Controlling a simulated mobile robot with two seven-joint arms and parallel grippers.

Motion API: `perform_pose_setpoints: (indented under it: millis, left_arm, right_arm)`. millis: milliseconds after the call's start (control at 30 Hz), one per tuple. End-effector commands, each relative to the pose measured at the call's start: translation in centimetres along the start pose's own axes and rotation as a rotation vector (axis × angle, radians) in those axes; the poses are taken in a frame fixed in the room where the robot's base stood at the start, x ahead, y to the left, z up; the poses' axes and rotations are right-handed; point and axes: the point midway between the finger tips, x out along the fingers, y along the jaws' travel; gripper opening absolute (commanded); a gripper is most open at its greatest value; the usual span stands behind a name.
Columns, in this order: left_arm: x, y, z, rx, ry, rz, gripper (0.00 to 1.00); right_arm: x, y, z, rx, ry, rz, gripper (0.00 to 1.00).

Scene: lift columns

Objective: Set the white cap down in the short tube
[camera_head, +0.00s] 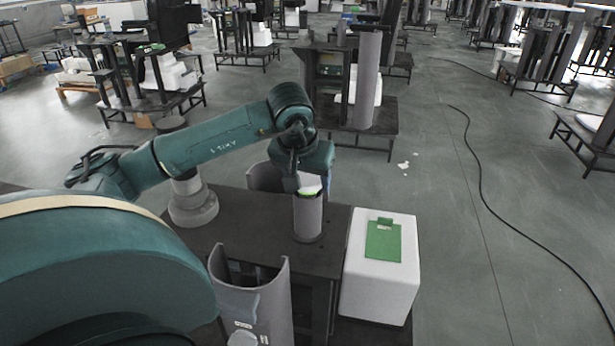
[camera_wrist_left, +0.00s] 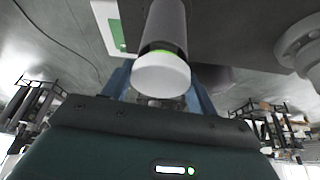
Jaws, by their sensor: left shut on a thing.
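The short grey tube (camera_head: 308,220) stands upright on the dark bench (camera_head: 257,220); it also shows in the left wrist view (camera_wrist_left: 167,22). The white cap (camera_head: 311,181) is at the tube's top end, with a bright green band (camera_head: 309,192) between cap and tube. In the left wrist view the cap (camera_wrist_left: 161,76) is round and white, in line with the tube. My left gripper (camera_head: 307,178) is shut on the cap, its blue fingers on either side. Whether the cap touches the tube's rim, or how deep it sits, I cannot tell. My right gripper is not in view.
A white box (camera_head: 380,292) with a green patch (camera_head: 383,241) stands right of the bench. An open curved grey shell (camera_head: 272,308) stands in front. A pale round pedestal (camera_head: 192,205) is at left. Behind are another bench with a tall grey column (camera_head: 367,75) and open floor.

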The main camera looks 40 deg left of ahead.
Motion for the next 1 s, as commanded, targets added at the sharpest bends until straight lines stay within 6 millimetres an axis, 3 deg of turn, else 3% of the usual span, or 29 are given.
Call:
perform_pose_setpoints:
  millis: [300, 333, 600, 1000]
  left_arm:
    - [0.23, 0.0, 0.08, 0.0, 0.0, 0.0, 0.36]
    - [0.23, 0.0, 0.08, 0.0, 0.0, 0.0, 0.6]
    - [0.24, -0.01, 0.09, 0.0, 0.0, 0.0, 0.83]
    - [-0.38, -0.01, -0.18, 0.0, 0.0, 0.0, 0.83]
  right_arm:
    - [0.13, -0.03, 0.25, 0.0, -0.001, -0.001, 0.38]
    - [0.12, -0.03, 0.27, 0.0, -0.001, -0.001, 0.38]
    - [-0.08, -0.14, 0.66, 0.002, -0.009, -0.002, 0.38]
    - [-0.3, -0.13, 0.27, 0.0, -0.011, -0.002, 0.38]
